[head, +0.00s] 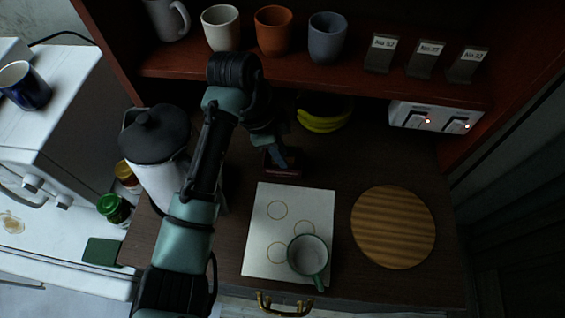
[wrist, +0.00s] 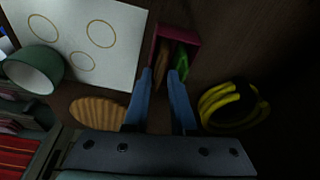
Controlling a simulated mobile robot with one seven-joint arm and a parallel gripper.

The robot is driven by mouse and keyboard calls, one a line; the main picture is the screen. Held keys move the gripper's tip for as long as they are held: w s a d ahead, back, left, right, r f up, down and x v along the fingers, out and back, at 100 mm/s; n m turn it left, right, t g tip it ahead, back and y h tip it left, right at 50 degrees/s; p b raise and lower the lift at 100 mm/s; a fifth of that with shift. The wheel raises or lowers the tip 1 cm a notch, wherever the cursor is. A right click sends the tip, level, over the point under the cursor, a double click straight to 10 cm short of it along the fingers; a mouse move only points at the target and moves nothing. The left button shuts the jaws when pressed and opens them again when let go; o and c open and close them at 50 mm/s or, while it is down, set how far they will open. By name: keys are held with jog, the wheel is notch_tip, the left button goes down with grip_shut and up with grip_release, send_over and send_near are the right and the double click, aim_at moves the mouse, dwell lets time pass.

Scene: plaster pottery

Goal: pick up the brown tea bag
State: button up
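A small dark red box (wrist: 190,34) stands on the counter and holds a brown tea bag (wrist: 163,54) and a green tea bag (wrist: 181,55) side by side. The box also shows in the head view (head: 283,172), under my gripper (head: 284,160). In the wrist view, my gripper (wrist: 163,74) has its two blue fingers apart with nothing clearly held between them. The fingertips overlap the near end of the box in the picture; the brown bag shows between them. I cannot tell how far above the bags they are.
A white sheet with circles (head: 257,240) lies in front of the box, with a green-rimmed mug (head: 308,256) on it. Bananas (head: 325,118) lie behind. A white and black pitcher (head: 160,170) stands left. A red-brown shelf (head: 200,66) with mugs overhangs the back. A round wooden board (head: 393,227) lies right.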

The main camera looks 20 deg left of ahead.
jog(key=shift+c, duration=0.2)
grip_shut()
jog(key=shift+r, duration=0.1)
